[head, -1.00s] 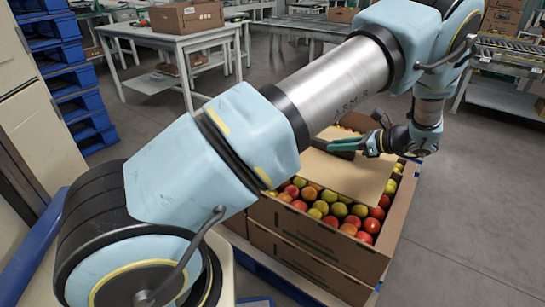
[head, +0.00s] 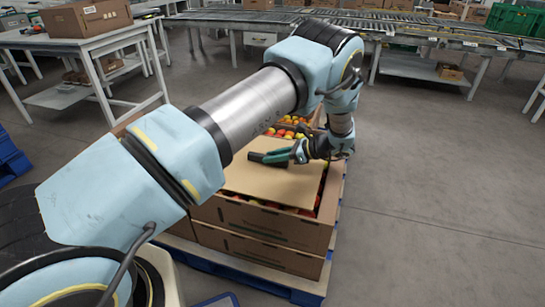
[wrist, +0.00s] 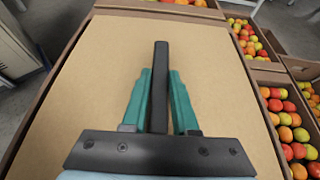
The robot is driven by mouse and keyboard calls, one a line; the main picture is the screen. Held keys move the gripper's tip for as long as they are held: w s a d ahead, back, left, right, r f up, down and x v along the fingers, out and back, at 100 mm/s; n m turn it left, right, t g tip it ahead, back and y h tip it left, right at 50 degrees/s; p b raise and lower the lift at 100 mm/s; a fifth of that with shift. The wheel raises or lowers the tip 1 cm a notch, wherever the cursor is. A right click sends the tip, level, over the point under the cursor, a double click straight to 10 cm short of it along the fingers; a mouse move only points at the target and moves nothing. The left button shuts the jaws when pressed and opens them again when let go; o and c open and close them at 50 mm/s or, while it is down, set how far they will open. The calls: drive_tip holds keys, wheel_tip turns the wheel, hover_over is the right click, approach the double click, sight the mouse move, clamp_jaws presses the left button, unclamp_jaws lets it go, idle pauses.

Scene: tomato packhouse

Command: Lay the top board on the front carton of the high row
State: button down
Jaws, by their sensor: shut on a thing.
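The top board (head: 265,182) is a flat tan sheet with a dark bar standing on it. My gripper (wrist: 160,75) has its green fingers shut on that bar (wrist: 161,60). In the head view the board covers most of the front carton (head: 265,222), a brown box of tomatoes. In the wrist view the carton's rim (wrist: 36,108) runs close along the board's left edge. I cannot tell whether the board rests on the carton or hovers just above it.
The front carton is stacked on another carton (head: 255,250) on a blue pallet (head: 300,288). More tomato cartons (wrist: 262,68) stand behind and to the right in the wrist view. A table with a box (head: 85,18) and roller conveyors (head: 400,32) are beyond. The floor at right is clear.

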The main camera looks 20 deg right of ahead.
sight(268, 168)
drive_tip(key=c, duration=0.7)
unclamp_jaws()
drive_tip(key=v, duration=1.2)
drive_tip(key=w+a+r+n+g+h, duration=0.1)
drive_tip(key=w+a+r+n+g, duration=0.2)
drive_tip(key=a, duration=0.5)
drive_tip(key=w+a+r+n+g+h, duration=0.2)
drive_tip(key=a+r+n+g, duration=0.15)
drive_tip(key=a, duration=0.45)
drive_tip(key=w+a+r+n+g+h, duration=0.1)
drive_tip(key=w+a+r+n+g, duration=0.1)
drive_tip(key=a+n, duration=0.5)
drive_tip(key=s+a+r+n+h, duration=0.2)
drive_tip(key=s+a+n, duration=0.1)
drive_tip(key=a, duration=0.4)
drive_tip(key=s+a+r+n+t+h, duration=0.1)
drive_tip(key=s+a+r+n, duration=0.1)
drive_tip(key=s+a+n, duration=0.2)
drive_tip(key=s+a+r+n+h, duration=0.2)
drive_tip(key=a+n, duration=0.3)
drive_tip(key=a, duration=0.5)
drive_tip(key=shift+s+a+r+h, duration=0.15)
drive_tip(key=shift+s, duration=0.25)
drive_tip(key=shift+s+a+r+h, duration=0.1)
drive_tip(key=shift+s+a+h, duration=0.05)
drive_tip(key=shift+s, duration=0.25)
